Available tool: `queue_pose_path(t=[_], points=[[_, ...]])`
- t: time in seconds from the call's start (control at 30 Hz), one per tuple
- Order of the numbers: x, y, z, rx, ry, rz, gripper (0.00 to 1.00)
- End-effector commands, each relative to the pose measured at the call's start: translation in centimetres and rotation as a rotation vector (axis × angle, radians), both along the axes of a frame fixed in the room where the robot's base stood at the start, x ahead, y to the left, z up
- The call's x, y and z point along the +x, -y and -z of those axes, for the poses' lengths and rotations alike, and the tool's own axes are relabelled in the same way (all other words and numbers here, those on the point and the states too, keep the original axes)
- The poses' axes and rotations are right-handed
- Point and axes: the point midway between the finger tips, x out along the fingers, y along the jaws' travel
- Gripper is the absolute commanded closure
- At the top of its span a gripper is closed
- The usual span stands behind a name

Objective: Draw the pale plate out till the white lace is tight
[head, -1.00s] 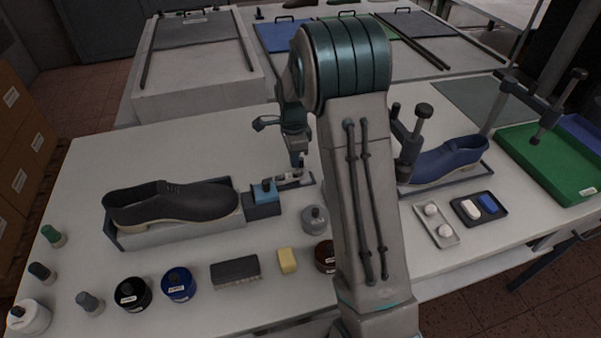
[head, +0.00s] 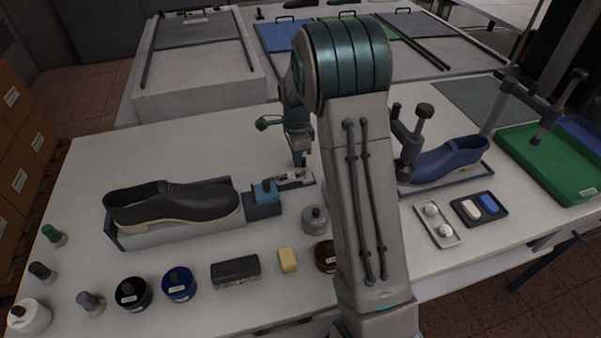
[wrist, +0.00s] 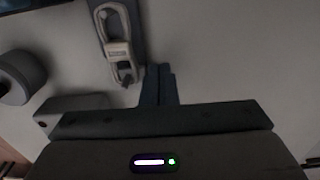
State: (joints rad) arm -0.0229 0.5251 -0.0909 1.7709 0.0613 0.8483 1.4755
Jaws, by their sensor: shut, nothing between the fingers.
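A small dark rail (head: 309,184) lies on the bench right of the blue block, with a pale plate-like piece (head: 293,176) on it. In the wrist view this pale piece (wrist: 119,50) shows as a looped shape over the dark strip (wrist: 131,15). I cannot tell plate from white lace there, nor whether the lace is slack or tight. My gripper (head: 301,161) is just above and behind the rail. In the wrist view my gripper's fingers (wrist: 159,72) are together and empty, to the right of the loop's lower end and apart from it in the picture.
A black shoe (head: 172,203) stands on a holder at left, next to the blue block (head: 264,193). A blue shoe (head: 444,160) and clamp post are at right. The bench behind the rail is clear.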

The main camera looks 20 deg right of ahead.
Motion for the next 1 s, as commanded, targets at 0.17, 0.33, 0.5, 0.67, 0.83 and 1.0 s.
queue_pose_path(t=[0.17, 0.33, 0.5, 0.67, 0.83, 1.0], points=[[0.0, 0.3, 0.0, -0.004, 0.000, 0.003, 1.00], [0.0, -0.1, 0.0, -0.003, 0.000, 0.001, 1.00], [0.0, -0.8, 0.0, -0.002, 0.000, -0.002, 1.00], [0.0, -0.9, -0.7, -0.001, 0.000, -0.003, 1.00], [0.0, -0.9, -2.4, -0.001, 0.001, -0.002, 1.00], [0.0, -0.9, -4.1, -0.001, 0.001, -0.001, 1.00]])
